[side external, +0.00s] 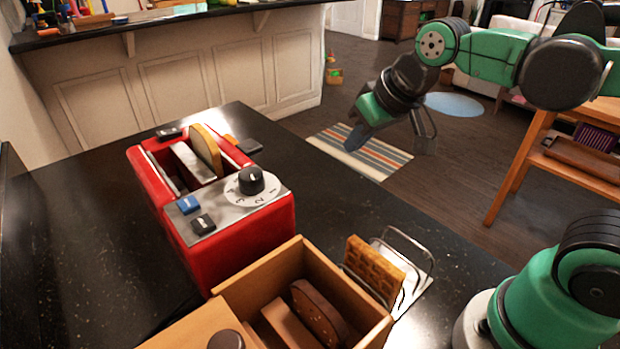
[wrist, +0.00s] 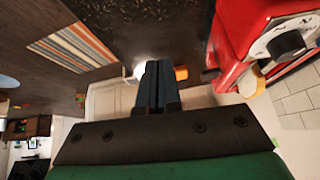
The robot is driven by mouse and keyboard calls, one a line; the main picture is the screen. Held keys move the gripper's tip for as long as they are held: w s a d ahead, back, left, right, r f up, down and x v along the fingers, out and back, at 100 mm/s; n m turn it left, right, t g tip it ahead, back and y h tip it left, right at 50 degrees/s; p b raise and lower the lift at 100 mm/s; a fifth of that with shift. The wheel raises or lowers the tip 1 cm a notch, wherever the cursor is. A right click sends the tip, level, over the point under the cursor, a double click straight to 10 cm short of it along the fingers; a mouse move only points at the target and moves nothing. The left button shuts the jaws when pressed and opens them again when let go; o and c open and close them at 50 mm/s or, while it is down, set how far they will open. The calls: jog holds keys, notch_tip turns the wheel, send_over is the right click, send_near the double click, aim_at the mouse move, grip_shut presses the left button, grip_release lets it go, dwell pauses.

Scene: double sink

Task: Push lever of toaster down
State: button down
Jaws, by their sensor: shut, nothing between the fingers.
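The red toaster (side external: 240,238) stands on the black counter, with a slice of bread (side external: 207,150) upright in one slot. A black dial (side external: 251,180) and blue and black buttons are on its near end. Dark lever-like tabs (side external: 248,146) stick out at its far end; I cannot tell their height setting. My gripper (side external: 357,138) is to the right of the toaster, above and past the counter edge, apart from it. In the wrist view my gripper's dark blue fingers (wrist: 158,72) are together and empty. The toaster (wrist: 232,35) shows at upper right there.
A wooden box (side external: 290,255) holding brown slices stands near the toaster. A wire rack (side external: 412,252) with a waffle-like slice stands beside it. Counter (side external: 335,200) between toaster and right edge is clear. A wooden stand (side external: 520,165) is at right.

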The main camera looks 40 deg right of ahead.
jog(key=w+a+r+m+g, duration=0.25)
jog(key=w+r, duration=0.35)
jog(key=w, duration=0.3)
jog(key=m+g, duration=0.3)
send_near(250, 146)
jog(key=shift+a+h, duration=0.35)
jog(key=shift+h, duration=0.05)
jog(key=shift+w+d+f, duration=0.1)
jog(key=shift+w+f, duration=0.05)
jog(key=shift+f, duration=1.55)
jog(key=shift+w+d+f, duration=0.1)
jog(key=shift+f, duration=1.65)
